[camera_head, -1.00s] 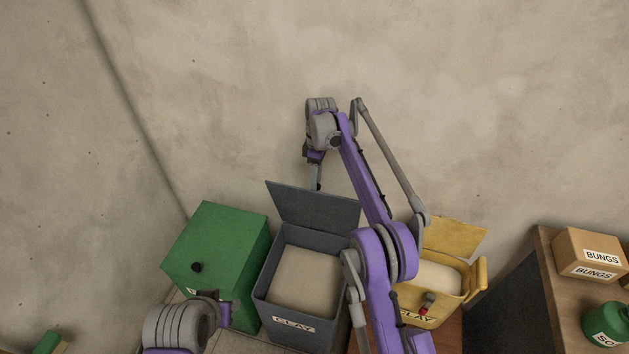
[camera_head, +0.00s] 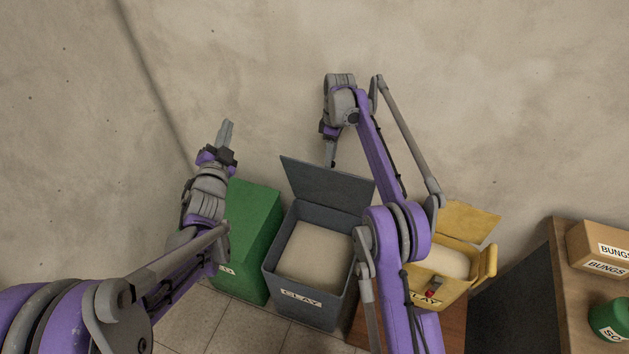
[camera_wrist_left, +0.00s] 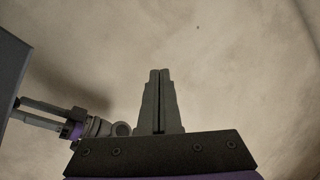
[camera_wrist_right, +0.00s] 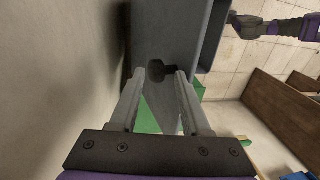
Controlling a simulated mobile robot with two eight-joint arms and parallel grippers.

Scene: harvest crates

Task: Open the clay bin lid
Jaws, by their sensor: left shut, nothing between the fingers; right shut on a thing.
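The dark grey clay bin (camera_head: 315,308) stands in the middle of the head view with a CLAY label on its front and pale material inside. Its lid (camera_head: 325,188) stands raised at the back edge, tilted up towards the wall. My right gripper (camera_head: 331,163) is at the lid's top edge, on the wall side. In the right wrist view its fingers (camera_wrist_right: 160,95) are shut on the lid's dark knob (camera_wrist_right: 157,71). My left gripper (camera_head: 226,128) is shut and empty, raised above the green bin, pointing up. Its fingertips also show in the left wrist view (camera_wrist_left: 159,75).
A green bin (camera_head: 253,235) stands left of the grey bin, partly behind my left arm. A yellow bin (camera_head: 452,290), also labelled CLAY, stands open on the right. A bench (camera_head: 565,290) at far right holds a BUNGS box (camera_head: 598,245) and a green container (camera_head: 608,322). A wall is close behind.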

